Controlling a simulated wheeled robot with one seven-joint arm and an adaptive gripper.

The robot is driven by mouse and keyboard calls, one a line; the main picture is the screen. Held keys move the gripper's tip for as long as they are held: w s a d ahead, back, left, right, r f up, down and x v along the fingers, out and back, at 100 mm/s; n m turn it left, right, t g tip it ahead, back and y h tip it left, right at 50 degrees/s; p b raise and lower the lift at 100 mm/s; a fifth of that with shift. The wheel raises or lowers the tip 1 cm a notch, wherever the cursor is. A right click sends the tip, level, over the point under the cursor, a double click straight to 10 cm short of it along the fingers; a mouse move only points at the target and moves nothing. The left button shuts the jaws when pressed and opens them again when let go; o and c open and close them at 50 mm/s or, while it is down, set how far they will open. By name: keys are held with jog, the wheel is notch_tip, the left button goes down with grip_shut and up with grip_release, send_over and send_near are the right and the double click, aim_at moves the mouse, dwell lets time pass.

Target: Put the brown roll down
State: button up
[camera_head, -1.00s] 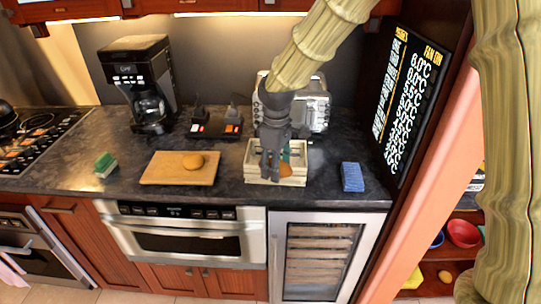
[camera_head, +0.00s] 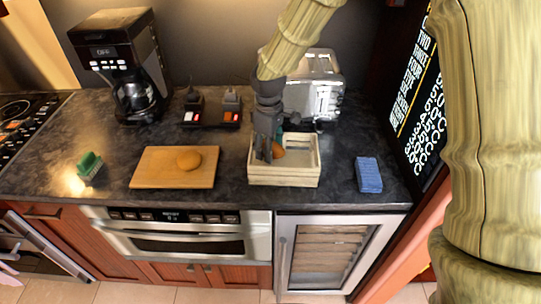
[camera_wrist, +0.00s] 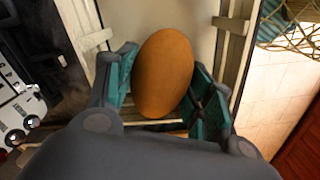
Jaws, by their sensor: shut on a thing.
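The brown roll (camera_wrist: 164,72) is an egg-shaped, orange-brown piece between the teal finger pads of my gripper (camera_wrist: 166,88) in the wrist view. My gripper is shut on it. In the head view, my gripper (camera_head: 266,156) points down within the outline of a pale wooden crate (camera_head: 284,180), left of its middle. The roll (camera_head: 279,151) shows beside the fingers, partly hidden by them. Crate slats also show around the roll in the wrist view (camera_wrist: 235,55). I cannot tell whether the roll touches the crate floor.
A blue block (camera_head: 368,175) lies to the right. A toaster (camera_head: 318,90) stands behind, and a coffee maker (camera_head: 125,65) at back left. A green sponge (camera_head: 89,165) lies far left.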

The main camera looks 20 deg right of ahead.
jog(key=shift+f, duration=0.15)
jog(key=shift+s+d+f, duration=0.1)
jog(key=shift+s+f, duration=0.15)
jog(key=shift+s, duration=0.15)
jog(key=f, duration=0.2)
jog(key=f+p, duration=0.1)
jog(key=shift+w, duration=0.25)
jog(key=shift+f, duration=0.2)
jog(key=shift+s, duration=0.15)
jog(key=shift+f, duration=0.1)
jog(key=o, duration=1)
